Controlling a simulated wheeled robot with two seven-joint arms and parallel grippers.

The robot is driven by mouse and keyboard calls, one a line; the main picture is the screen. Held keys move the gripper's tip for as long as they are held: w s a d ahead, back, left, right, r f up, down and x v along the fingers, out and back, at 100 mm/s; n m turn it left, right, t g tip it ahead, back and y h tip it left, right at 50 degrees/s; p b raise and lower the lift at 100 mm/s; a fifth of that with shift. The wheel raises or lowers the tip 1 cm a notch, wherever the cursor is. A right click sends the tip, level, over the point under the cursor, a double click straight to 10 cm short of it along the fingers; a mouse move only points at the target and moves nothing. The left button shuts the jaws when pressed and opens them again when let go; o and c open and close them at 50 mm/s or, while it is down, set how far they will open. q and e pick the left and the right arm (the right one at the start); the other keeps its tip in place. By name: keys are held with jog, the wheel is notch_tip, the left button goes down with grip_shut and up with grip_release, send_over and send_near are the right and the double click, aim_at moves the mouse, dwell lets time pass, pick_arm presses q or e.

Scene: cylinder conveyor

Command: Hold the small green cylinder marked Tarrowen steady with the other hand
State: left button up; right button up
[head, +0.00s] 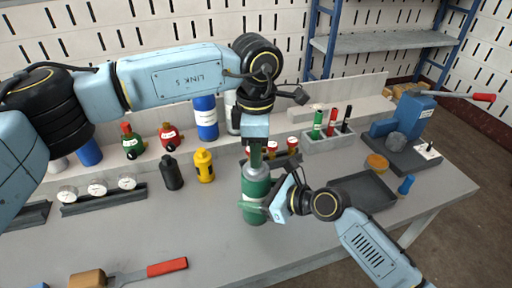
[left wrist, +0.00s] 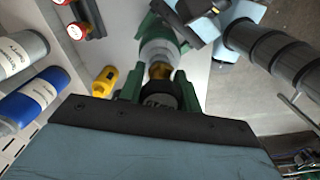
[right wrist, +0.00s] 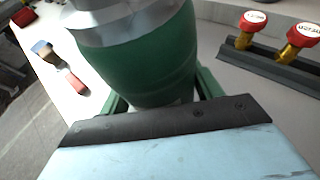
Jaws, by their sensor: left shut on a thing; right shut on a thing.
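The small green cylinder (head: 257,188) stands upright on the bench, with a grey shoulder and a pale label band I cannot read. My right gripper (head: 268,208) is shut around its body from the right side; the green body fills much of the right wrist view (right wrist: 145,65), between the fingers. My left gripper (head: 256,155) is above it, pointing down, shut on a dark knob (left wrist: 160,97) over a brass neck (left wrist: 160,71) at the cylinder's top. The knob's lettering is partly hidden by the fingers.
A yellow cylinder (head: 204,166) and a black one (head: 172,173) stand to the left. A grey tray (head: 345,188) lies to the right. Behind it is a rack (head: 330,142) of thin cylinders. A red-handled tool (head: 167,267) lies in front; the bench front between is clear.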

pick_arm(q)
jog(key=n, duration=0.5)
jog(key=shift+n, duration=0.3)
jog(key=n, duration=0.6)
jog(key=n, duration=0.6)
jog(key=shift+r, duration=0.1)
dwell(0.3)
jog(key=n, duration=0.6)
jog(key=shift+a, duration=0.1)
